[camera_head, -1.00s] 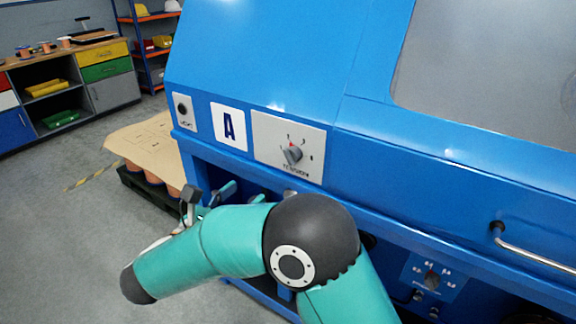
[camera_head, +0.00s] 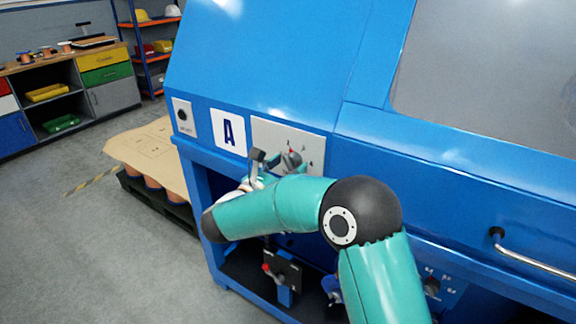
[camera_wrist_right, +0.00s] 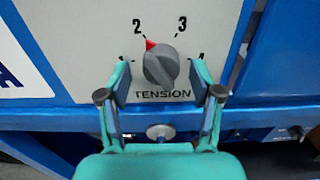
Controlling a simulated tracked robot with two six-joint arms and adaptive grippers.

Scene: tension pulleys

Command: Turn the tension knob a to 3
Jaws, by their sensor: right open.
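The tension knob a (camera_wrist_right: 160,68) is a grey rotary knob with a red pointer on a light plate marked TENSION. In the right wrist view its red pointer is up and to the left, near the mark for 2; the 3 is up to the right. In the head view the knob (camera_head: 292,160) shows on the plate right of the letter A, its lower part close behind my gripper. My right gripper (camera_wrist_right: 160,82) is open, its fingers left and right of the knob's lower part, with gaps on both sides. My left gripper is not in view.
The blue machine (camera_head: 270,70) fills the middle and right. The letter A sign (camera_head: 228,131) and a small switch plate (camera_head: 184,117) are left of the knob plate (camera_head: 262,131). A rail handle (camera_head: 535,262) sticks out at right. A pallet of spools under cardboard (camera_head: 150,150) stands at left.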

